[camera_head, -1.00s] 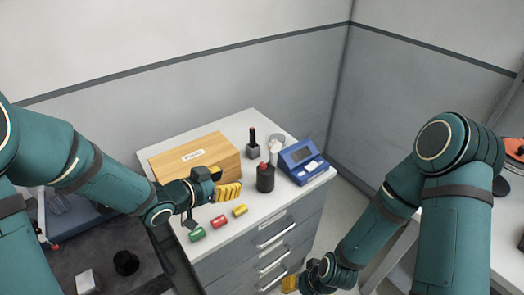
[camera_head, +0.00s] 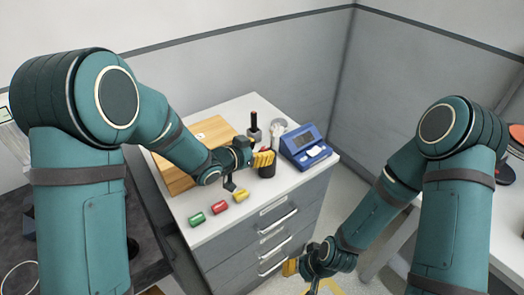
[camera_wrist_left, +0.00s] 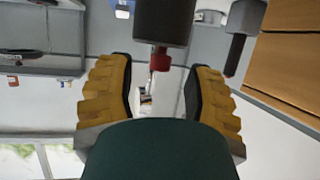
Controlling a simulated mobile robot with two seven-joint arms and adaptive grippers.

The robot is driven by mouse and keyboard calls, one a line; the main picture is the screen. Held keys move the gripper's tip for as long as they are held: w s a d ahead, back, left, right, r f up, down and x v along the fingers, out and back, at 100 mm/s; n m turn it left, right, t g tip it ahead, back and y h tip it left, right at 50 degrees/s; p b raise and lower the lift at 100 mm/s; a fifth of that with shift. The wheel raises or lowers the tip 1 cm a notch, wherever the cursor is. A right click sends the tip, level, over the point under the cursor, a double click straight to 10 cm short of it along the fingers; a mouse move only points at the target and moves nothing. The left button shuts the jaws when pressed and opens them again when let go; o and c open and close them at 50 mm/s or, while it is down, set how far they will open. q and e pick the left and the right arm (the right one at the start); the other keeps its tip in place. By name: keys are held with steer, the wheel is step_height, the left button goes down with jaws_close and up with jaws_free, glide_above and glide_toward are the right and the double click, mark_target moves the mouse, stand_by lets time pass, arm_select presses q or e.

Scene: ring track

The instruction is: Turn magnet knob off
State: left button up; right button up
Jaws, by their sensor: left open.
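A black cylinder (camera_head: 267,171) stands on the white cabinet top; in the head view my left gripper hides its upper part. In the left wrist view the same black cylinder (camera_wrist_left: 163,22) shows a red knob-like part (camera_wrist_left: 160,60) at its end. My left gripper (camera_head: 262,159) has yellow ridged fingers and is at the cylinder's upper part. In the left wrist view its fingers (camera_wrist_left: 158,85) are apart, with the red part between them or just beyond; contact cannot be told. My right gripper (camera_head: 290,267) is low beside the drawers, its jaw gap unclear.
A black post on a grey base (camera_head: 254,133) stands close behind the cylinder. A blue device with a screen (camera_head: 304,147) is to the right. A wooden box (camera_head: 176,180) is to the left, partly behind my arm. Green (camera_head: 196,219), red (camera_head: 219,207) and yellow (camera_head: 241,194) pieces lie in front.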

arm_select(q)
steer(key=shift+w+d+f, duration=0.25)
steer(key=shift+w+d, duration=0.25)
steer(key=shift+c, duration=0.4)
